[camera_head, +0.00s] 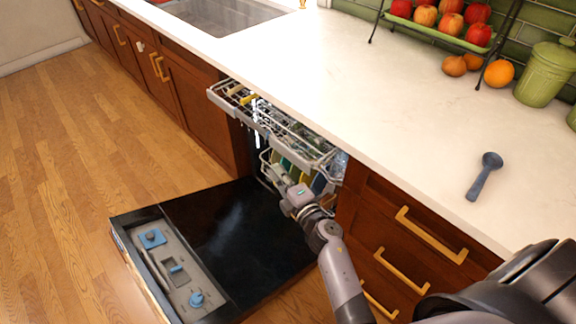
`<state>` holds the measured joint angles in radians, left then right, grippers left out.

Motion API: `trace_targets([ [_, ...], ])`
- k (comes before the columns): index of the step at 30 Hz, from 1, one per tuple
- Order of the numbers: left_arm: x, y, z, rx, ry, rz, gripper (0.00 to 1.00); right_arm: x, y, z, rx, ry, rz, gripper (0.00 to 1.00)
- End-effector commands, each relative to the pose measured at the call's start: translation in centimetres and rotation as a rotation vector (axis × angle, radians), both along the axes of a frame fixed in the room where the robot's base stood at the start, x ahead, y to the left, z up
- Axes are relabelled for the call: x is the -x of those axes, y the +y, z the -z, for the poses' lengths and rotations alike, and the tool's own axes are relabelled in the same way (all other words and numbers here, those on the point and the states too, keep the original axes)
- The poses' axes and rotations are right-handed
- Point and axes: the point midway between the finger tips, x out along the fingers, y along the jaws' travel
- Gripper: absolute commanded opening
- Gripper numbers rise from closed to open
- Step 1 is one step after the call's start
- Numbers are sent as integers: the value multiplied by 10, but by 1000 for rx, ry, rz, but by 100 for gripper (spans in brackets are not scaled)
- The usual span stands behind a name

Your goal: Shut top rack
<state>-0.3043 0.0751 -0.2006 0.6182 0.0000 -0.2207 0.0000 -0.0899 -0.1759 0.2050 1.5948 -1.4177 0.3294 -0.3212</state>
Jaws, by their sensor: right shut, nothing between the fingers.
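The dishwasher's top rack (267,122) is a grey wire rack that sticks partly out from under the counter. Cups or other dishes in it are too small to make out. The dishwasher door (229,232) is dark and lies folded down flat. My right gripper (289,192) is shut and empty, in front of the dishwasher opening and just below the right end of the top rack. Behind it, colored plates (293,168) show in the lower part of the dishwasher. I cannot tell whether the gripper touches anything. My left gripper is not in view.
A white counter (380,110) runs above the dishwasher, with a blue scoop (484,177), a green canister (545,75) and a fruit stand (441,33). Drawers with gold handles (431,235) flank my right arm. The wooden floor (80,150) at left is clear.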

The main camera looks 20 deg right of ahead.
Motion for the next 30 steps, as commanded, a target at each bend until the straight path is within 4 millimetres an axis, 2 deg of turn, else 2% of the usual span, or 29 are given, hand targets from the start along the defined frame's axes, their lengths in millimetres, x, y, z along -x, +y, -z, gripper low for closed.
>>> trace_targets([
  [1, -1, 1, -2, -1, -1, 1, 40, -2, -11, 0, 4, 3, 5, 0],
  [6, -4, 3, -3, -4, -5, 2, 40, -7, -26, 0, 2, 2, 4, 0],
  [20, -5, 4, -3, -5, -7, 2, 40, -9, -32, 1, 2, 3, 3, 0],
  [27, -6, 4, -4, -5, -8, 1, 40, -22, -69, 1, 5, 2, 3, 0],
  [30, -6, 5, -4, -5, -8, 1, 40, -25, -76, 1, 3, 3, 4, 0],
])
